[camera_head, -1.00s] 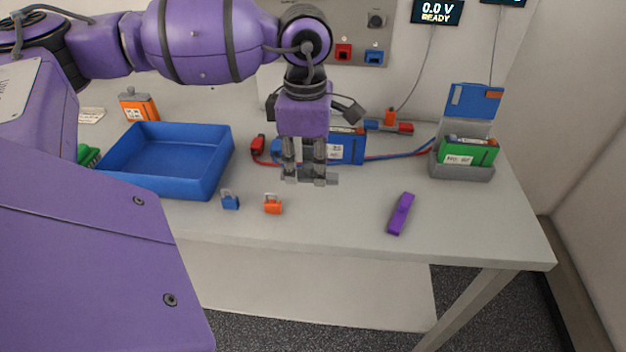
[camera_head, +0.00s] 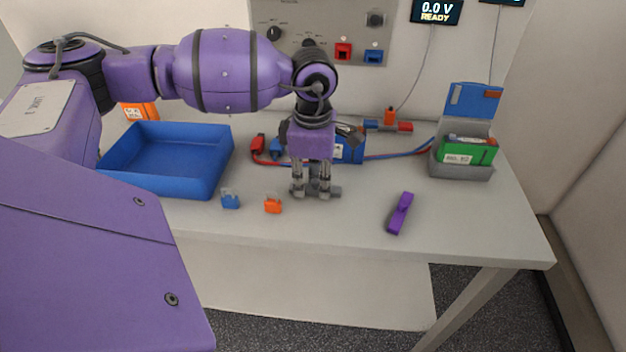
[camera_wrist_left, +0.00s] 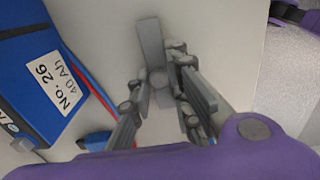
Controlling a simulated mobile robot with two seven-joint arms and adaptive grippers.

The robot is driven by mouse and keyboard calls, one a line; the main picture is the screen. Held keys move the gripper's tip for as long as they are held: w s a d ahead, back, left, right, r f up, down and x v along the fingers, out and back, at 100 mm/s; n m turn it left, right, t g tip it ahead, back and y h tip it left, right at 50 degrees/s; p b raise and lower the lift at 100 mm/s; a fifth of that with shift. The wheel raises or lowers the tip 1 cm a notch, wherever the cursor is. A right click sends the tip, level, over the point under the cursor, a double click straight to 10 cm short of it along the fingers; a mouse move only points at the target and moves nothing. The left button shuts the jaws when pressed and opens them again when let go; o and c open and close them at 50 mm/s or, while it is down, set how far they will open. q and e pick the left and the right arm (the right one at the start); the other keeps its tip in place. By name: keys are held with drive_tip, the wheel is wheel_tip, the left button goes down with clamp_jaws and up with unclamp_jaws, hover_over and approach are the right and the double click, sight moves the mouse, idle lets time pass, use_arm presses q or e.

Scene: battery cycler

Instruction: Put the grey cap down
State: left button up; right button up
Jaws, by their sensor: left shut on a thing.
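The grey cap (camera_wrist_left: 152,45) is a flat, elongated grey piece with a round middle. In the left wrist view it sits between the fingers of my left gripper (camera_wrist_left: 158,88). In the head view my left gripper (camera_head: 314,193) points straight down, shut on the cap (camera_head: 334,192), which sticks out to the right of the fingertips. The cap is low at the table top, just right of the orange padlock-shaped piece; I cannot tell whether it touches the table. The fingers hide part of it. My right gripper is not in view.
A blue battery (camera_head: 352,152) with red and blue leads lies behind the gripper. A blue tray (camera_head: 222,165) is at left. Small blue (camera_head: 230,200) and orange (camera_head: 272,205) pieces, a purple piece (camera_head: 400,213) and a grey box (camera_head: 462,172) holding a green battery stand around. Front-centre table is clear.

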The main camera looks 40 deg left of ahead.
sight(312, 181)
use_arm(q)
drive_tip(key=o, duration=0.8)
drive_tip(key=shift+f, duration=0.1)
drive_tip(key=shift+o, duration=0.2)
drive_tip(key=shift+r, duration=0.4)
wheel_tip(312, 181, up, 12)
drive_tip(key=shift+f, duration=0.2)
drive_tip(key=shift+s+f, duration=0.1)
